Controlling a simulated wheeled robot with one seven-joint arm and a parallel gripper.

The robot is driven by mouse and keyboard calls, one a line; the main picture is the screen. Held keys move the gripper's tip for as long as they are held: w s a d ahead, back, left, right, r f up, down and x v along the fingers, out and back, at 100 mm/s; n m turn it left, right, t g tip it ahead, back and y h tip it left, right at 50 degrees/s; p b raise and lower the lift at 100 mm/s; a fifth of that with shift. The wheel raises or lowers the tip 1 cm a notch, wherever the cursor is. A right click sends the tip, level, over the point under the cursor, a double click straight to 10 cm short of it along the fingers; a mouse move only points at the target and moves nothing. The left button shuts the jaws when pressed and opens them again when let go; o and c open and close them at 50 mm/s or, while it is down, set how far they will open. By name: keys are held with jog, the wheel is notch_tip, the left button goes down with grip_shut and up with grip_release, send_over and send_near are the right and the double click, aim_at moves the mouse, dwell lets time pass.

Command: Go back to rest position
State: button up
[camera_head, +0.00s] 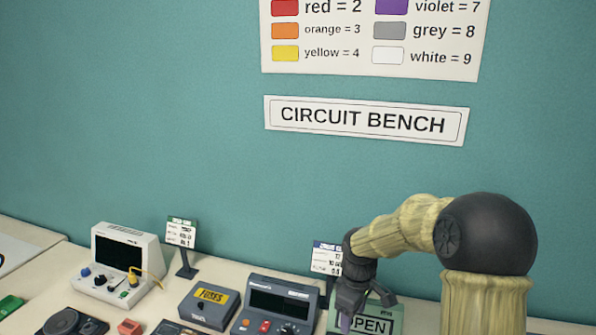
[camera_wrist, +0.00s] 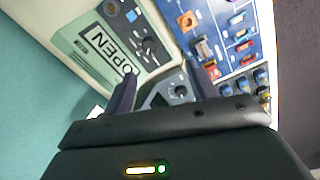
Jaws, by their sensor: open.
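My gripper (camera_head: 349,312) hangs at the right side of the bench in the head view, pointing down in front of a pale green box marked OPEN (camera_head: 385,319). In the wrist view my gripper (camera_wrist: 163,83) shows two dark fingers spread apart with nothing held between them. The OPEN box (camera_wrist: 103,38) lies at the upper left there, and a dark device with a knob (camera_wrist: 168,95) shows beyond the fingers. I cannot tell whether the fingers touch anything.
A grey meter (camera_head: 278,308) stands left of my gripper, beside a box labelled FUSES (camera_head: 208,306). A white oscilloscope (camera_head: 125,265) and a small sign (camera_head: 181,234) stand farther left. A blue board with components (camera_wrist: 225,30) lies at right in the wrist view. The teal wall (camera_head: 150,120) closes the back.

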jog(key=s+d+r+m+t, duration=0.1)
jog(key=s+m+t, duration=0.1)
jog(key=s+m, duration=0.8)
jog(key=s, duration=0.6)
jog(key=shift+s+r, duration=0.3)
jog(key=shift+s, duration=0.1)
